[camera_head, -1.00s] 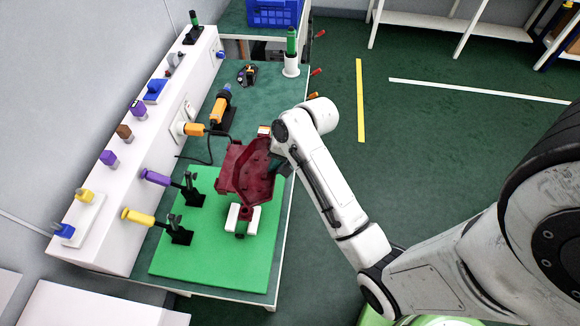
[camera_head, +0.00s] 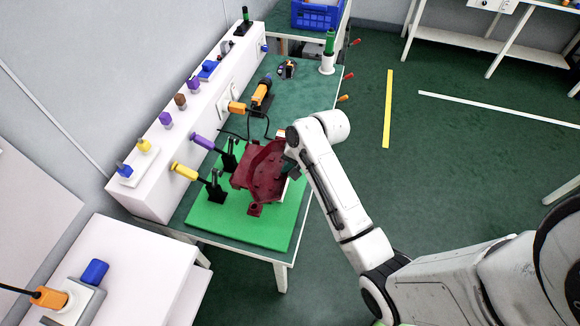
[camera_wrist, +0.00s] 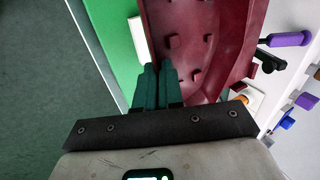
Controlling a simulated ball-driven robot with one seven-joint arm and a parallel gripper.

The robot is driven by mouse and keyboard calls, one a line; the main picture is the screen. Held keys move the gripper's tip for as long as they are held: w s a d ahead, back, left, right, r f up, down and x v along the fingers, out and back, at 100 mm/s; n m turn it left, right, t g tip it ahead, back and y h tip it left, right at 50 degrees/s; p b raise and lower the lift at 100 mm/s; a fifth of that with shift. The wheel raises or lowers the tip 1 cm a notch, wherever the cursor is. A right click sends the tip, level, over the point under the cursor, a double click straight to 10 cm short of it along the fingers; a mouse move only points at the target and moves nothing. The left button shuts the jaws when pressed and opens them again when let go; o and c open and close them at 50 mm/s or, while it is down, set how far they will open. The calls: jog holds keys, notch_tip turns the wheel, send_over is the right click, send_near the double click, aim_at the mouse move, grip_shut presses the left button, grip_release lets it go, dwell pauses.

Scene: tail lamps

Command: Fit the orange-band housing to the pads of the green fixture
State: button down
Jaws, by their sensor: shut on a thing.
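The housing (camera_head: 260,176) is a dark red shell. It is over the far right part of the green fixture (camera_head: 232,228), and I see no orange band on it. My gripper (camera_head: 290,168) is shut on its right edge. In the wrist view, my dark green fingers (camera_wrist: 156,84) are closed at the rim of the housing (camera_wrist: 200,45). A white pad (camera_wrist: 139,38) shows beside the housing. The housing covers most of the pads, so I cannot tell whether it touches them. Two black clamps with purple (camera_head: 202,141) and yellow (camera_head: 185,171) handles stand left of it.
A white ledge (camera_head: 150,190) with coloured plugs runs along the left. An orange-and-black tool (camera_head: 262,92) and its cable lie behind the fixture. A white-and-green cylinder (camera_head: 328,55) stands at the far right corner. The fixture's front part is bare.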

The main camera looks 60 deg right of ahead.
jog(key=shift+d+f+b, duration=0.1)
jog(key=shift+f+b, duration=1.35)
jog(key=shift+f, duration=1.35)
jog(key=shift+p, duration=0.8)
jog(key=shift+f, duration=0.15)
jog(key=shift+f+b, duration=0.6)
jog(key=shift+f, duration=0.75)
jog(key=c, duration=1.2)
grip_release()
jog(key=v, duration=1)
jog(key=shift+s+r, duration=0.2)
jog(key=shift+r, duration=0.15)
